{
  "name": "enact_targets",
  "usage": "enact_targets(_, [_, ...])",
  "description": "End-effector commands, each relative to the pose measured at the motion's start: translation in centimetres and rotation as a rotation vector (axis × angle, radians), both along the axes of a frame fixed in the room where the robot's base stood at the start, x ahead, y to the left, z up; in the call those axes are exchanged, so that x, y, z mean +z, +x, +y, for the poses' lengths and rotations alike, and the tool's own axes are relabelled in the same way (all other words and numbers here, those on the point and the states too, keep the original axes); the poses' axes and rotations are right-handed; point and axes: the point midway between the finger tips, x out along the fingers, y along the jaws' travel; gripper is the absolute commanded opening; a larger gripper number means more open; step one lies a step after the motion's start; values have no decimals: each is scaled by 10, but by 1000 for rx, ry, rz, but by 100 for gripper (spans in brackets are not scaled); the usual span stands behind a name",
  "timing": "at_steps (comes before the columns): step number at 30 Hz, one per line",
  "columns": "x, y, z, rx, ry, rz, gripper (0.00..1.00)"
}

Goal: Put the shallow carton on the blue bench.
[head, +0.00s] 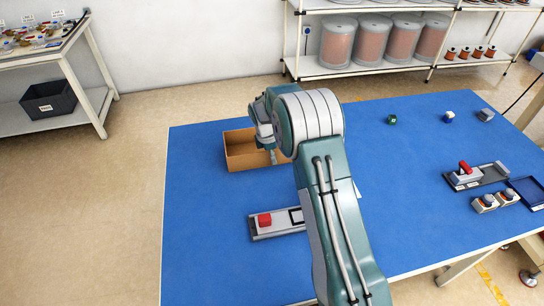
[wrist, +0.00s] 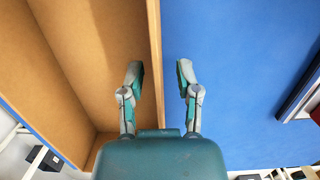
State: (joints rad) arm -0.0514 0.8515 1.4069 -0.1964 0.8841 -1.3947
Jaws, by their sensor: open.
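The shallow carton (head: 237,160) is an open brown box at the far left part of the blue bench (head: 210,215), and it appears to rest on the bench top. In the wrist view the carton (wrist: 85,60) fills the left side, and the bench (wrist: 240,60) shows to its right. My gripper (wrist: 160,75) is open, with one finger on the carton's inner side and one on its outer side, the wall lying between them. Neither finger visibly touches the wall. In the head view my arm hides the carton's right end and most of my gripper (head: 272,155).
A grey fixture with a red block (head: 265,220) lies nearer on the bench, partly behind my arm. Small blocks (head: 449,117) and a grey fixture with a red handle (head: 465,173) stand at the right. Bare blue surface lies left of the near fixture.

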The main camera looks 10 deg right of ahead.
Motion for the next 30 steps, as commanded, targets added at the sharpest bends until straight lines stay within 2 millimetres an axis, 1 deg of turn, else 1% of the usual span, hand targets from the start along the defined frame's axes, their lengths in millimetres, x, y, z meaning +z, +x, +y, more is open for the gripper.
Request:
enact_targets(5, [32,1,5,1,0,-6,43])
enact_targets(12, [82,0,13,1,1,-6,43])
enact_targets(15, [98,-1,16,1,1,-4,43])
enact_targets(18, [109,-1,17,0,1,-3,43])
enact_targets(23, [119,-3,18,-9,2,-6,43])
enact_targets(26, [135,-11,16,-52,9,-28,43])
enact_targets(30, [169,-33,14,-165,29,-80,43])
